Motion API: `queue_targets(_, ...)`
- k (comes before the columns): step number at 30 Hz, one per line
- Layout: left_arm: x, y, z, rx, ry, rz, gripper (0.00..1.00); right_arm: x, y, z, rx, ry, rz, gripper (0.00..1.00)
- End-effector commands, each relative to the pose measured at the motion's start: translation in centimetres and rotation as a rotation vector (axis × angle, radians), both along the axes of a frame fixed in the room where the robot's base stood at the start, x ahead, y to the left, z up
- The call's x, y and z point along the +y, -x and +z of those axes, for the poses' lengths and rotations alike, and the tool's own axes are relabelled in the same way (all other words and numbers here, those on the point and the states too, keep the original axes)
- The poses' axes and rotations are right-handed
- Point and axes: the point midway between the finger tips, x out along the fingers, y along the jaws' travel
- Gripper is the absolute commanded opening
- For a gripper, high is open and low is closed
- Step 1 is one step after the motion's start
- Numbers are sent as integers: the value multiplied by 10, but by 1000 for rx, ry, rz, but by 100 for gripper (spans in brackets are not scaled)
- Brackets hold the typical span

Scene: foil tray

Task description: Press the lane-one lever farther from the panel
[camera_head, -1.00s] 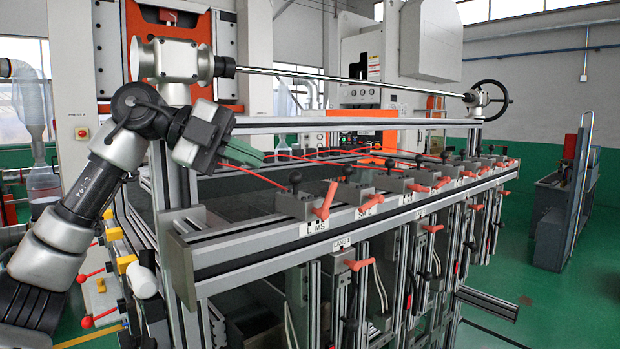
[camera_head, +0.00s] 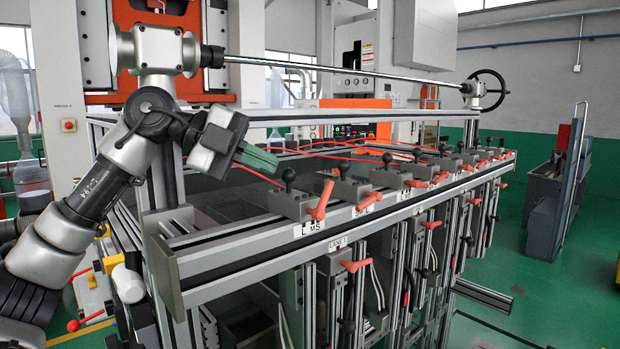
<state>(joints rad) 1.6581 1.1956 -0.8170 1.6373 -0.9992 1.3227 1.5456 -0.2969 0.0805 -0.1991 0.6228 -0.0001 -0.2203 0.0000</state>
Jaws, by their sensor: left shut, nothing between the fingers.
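My left gripper (camera_head: 258,159) has green fingers, which are shut and empty. It is in the air above the near end of the long rail (camera_head: 250,247), left of the nearest black-knobbed lever (camera_head: 289,176) and apart from it. An orange lever (camera_head: 320,200) stands tilted on the same near block, above a label with "L" and "MS". A "LANE 1" label (camera_head: 340,243) is on the frame below, with an orange handle (camera_head: 354,266) under it. Which of these is the lever farther from the panel cannot be told. My right gripper is not in view.
More blocks with black knobs and orange levers (camera_head: 415,184) line the rail toward the back right. Red hoses (camera_head: 310,156) run behind them. A shaft (camera_head: 350,72) with a handwheel (camera_head: 491,96) crosses above. Green floor (camera_head: 535,290) is open at right.

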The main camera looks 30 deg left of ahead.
Motion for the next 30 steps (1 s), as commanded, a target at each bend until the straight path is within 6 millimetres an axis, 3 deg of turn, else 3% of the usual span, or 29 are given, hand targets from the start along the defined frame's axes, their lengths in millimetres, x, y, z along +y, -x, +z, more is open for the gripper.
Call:
queue_targets(8, -44, -30, -20, 3, 0, -3, 0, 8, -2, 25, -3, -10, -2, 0)
queue_targets(16, -45, -58, -37, 1, 1, 0, 0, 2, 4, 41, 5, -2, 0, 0)
queue_targets(30, -45, -62, -41, -1, 1, 0, 0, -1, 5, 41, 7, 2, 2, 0)
